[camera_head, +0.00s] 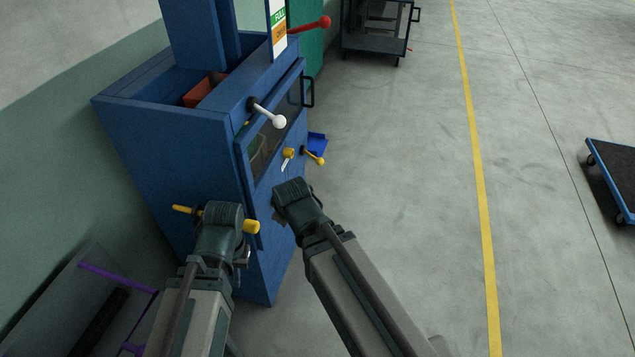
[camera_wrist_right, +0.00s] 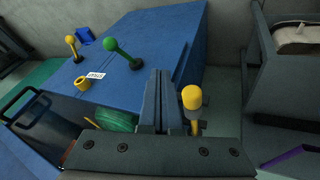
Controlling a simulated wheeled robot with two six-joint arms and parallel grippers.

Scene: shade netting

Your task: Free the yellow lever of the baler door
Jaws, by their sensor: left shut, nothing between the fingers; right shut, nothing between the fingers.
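The blue baler (camera_head: 165,145) stands at left in the head view. A yellow bar (camera_head: 182,209) sticks out left of my left gripper (camera_head: 222,214), and a yellow knob (camera_head: 251,227) shows on its right. My left gripper covers the part between, so I cannot tell whether it touches. My right gripper (camera_head: 288,197) is by the baler's front face, shut and empty. In the right wrist view its shut fingers (camera_wrist_right: 158,98) are just left of a yellow knob (camera_wrist_right: 192,97), with no clear contact. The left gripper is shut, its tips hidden.
A green-knobbed lever (camera_wrist_right: 110,45) shows in the wrist view. A cart (camera_head: 615,172) stands at right. The floor between is clear.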

